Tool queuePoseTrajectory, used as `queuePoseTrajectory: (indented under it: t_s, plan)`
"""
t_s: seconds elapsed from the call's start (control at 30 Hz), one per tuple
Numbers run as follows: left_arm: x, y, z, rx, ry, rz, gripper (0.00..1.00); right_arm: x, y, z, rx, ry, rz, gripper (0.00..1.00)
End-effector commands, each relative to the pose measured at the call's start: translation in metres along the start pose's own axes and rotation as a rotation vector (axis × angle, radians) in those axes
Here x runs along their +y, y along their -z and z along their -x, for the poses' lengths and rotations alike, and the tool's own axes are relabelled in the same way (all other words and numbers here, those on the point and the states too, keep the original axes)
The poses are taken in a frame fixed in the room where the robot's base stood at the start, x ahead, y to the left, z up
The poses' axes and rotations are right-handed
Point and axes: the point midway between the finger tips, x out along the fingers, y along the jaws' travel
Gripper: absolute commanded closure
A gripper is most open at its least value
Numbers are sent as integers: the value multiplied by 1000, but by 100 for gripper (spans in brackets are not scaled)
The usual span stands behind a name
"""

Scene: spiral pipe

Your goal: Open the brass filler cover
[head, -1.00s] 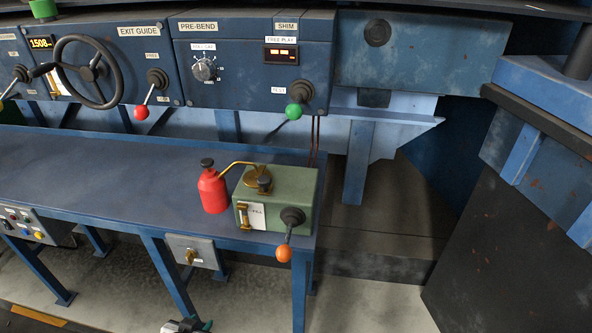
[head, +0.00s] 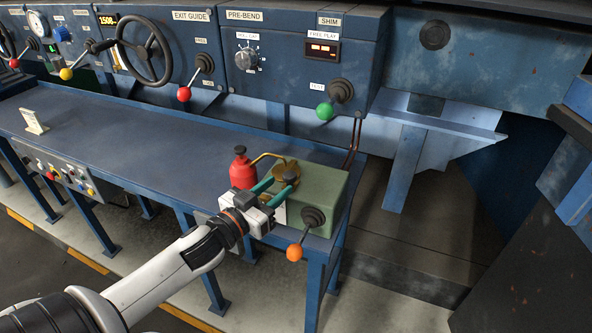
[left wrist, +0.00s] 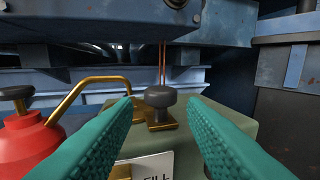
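The brass filler cover (head: 281,166) lies on top of the green box (head: 327,190) at the right end of the bench. In the left wrist view the brass cover (left wrist: 147,127) shows flat, with a black knob (left wrist: 160,97) standing up from it. My left gripper (head: 277,181) is open, its teal fingers pointing at the cover. In the left wrist view the left gripper (left wrist: 160,112) has one finger on each side of the knob, nothing between them visibly gripped. The fingers partly hide the cover in the head view. My right gripper is not in view.
A red oil can (head: 243,172) with a brass spout stands just left of the green box. A lever with an orange ball (head: 294,252) sticks out of the box front. The blue bench top (head: 150,135) is mostly clear. A control panel hangs above it.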

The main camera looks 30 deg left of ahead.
Motion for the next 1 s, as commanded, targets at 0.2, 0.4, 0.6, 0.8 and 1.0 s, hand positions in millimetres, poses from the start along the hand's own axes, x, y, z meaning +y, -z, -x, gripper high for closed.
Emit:
queuePoseTrajectory:
  t_s: [0.2,0.4,0.6,0.8,1.0]
  plan:
    - [0,-3,-38,-2,0,-3,62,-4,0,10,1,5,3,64]
    - [0,-2,-63,-1,-1,-1,62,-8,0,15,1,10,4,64]
    - [0,0,-73,1,0,-2,62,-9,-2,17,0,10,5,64]
    - [0,0,-74,1,0,-2,62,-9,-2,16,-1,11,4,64]
    - [0,0,-74,1,0,-2,83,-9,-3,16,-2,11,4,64]
